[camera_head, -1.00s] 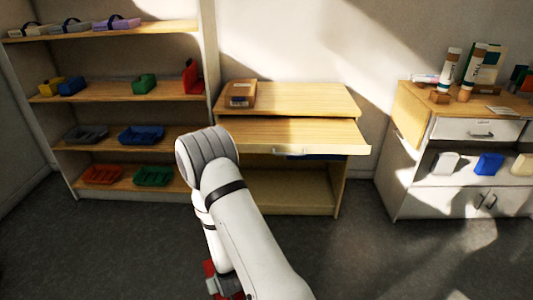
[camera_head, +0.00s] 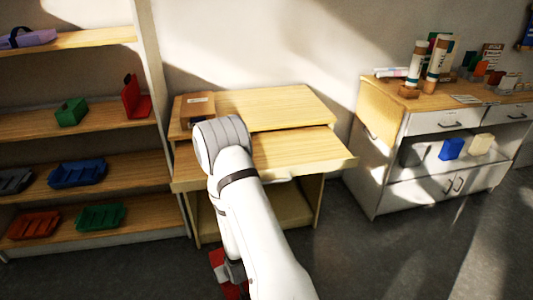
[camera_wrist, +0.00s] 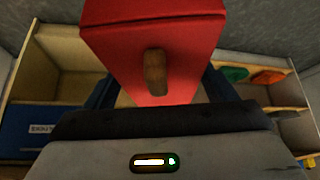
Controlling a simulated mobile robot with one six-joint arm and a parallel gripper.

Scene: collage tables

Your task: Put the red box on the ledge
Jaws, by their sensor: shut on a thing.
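My gripper (camera_wrist: 158,92) is shut on the red box (camera_wrist: 120,45), which fills the top middle of the wrist view. A brown wooden knob stands out from the box's near face. In the head view my gripper hangs low in front of the wooden desk, and a bit of the red box (camera_head: 217,258) shows beside it; my arm hides the rest. The likely ledge is the pale wooden board (camera_head: 300,153) that juts forward below the desk's top (camera_head: 270,105). The part of that board I see is bare; my arm covers some of its left side.
A brown carton (camera_head: 198,107) sits on the desk top's left end. A shelf unit (camera_head: 100,122) with colored bins and boxes stands left. A white cabinet (camera_head: 395,155) with bottles and boxes on it stands right. Grey floor (camera_head: 345,260) is open in front.

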